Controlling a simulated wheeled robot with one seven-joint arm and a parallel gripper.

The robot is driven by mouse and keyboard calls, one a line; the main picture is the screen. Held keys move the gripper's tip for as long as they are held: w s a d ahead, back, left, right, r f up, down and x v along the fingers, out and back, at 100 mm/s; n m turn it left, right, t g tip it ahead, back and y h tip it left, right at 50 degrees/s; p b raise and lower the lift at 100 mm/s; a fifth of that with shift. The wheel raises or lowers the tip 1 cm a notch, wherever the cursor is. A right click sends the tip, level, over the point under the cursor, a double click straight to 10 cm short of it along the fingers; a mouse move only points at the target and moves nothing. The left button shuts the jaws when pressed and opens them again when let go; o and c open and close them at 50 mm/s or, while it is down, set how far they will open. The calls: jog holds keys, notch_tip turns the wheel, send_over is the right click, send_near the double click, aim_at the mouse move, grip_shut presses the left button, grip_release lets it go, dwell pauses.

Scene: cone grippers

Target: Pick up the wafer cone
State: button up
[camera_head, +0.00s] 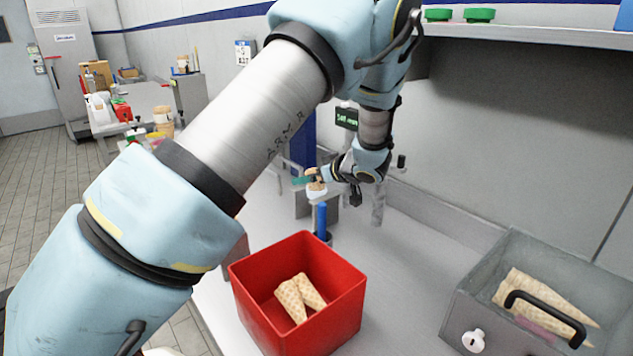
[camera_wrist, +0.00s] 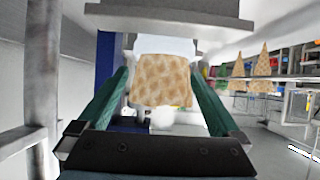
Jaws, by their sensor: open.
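A tan wafer cone (camera_wrist: 161,82) with a waffle pattern fills the middle of the wrist view. It lies between the two green fingers of my gripper (camera_wrist: 160,74), with a white piece (camera_wrist: 165,47) behind it. My gripper (camera_head: 309,179) is open around the cone; a narrow gap shows beside each finger. In the head view, a small tan part of this cone (camera_head: 316,184) shows at the fingers, above a white piece (camera_head: 317,193). Most of it is hidden there.
A red box (camera_head: 340,303) holding wafer cones (camera_head: 292,299) stands on the counter in front. A grey bin (camera_head: 470,290) with more cones (camera_head: 522,290) is at the right. A blue upright item (camera_head: 322,218) stands below my gripper. The counter between box and bin is clear.

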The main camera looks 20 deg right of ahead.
jog(key=shift+w+a+f, duration=0.15)
jog(key=shift+w+f, duration=0.15)
jog(key=shift+w, duration=0.15)
jog(key=c, duration=0.7)
jog(key=shift+c, duration=0.2)
jog(key=shift+r, duration=0.1)
